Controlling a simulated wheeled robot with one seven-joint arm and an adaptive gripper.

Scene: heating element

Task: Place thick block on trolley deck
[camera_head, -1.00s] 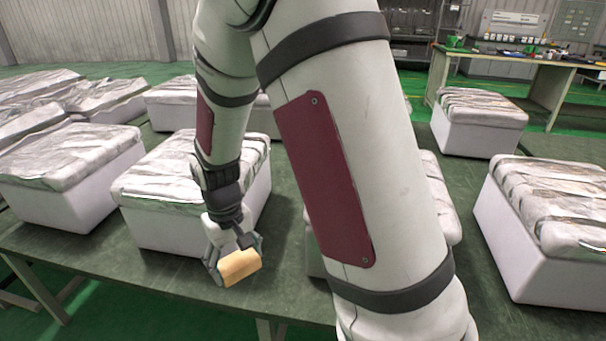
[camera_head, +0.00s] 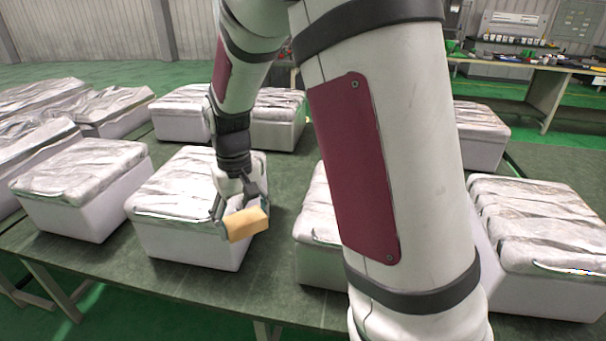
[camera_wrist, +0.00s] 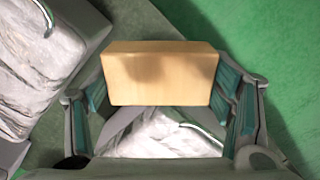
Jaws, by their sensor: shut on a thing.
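A thick block (camera_head: 247,225), light orange-tan like wood, is held in my gripper (camera_head: 232,212) in the head view. It is in front of a white box with a foil-like wrapped top, near the table's front edge. In the wrist view the block (camera_wrist: 160,75) lies crosswise between the two finger pads of my gripper (camera_wrist: 160,90), which is shut on it. The block hides part of what is beyond it. I cannot make out a trolley deck in these frames.
Several white boxes with crinkled silvery tops stand on the dark green table (camera_head: 285,225), including one behind the block (camera_head: 160,235) and one at right (camera_head: 545,230). A workbench (camera_head: 540,65) with small items is at the back right. Green floor (camera_head: 110,310) shows in front.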

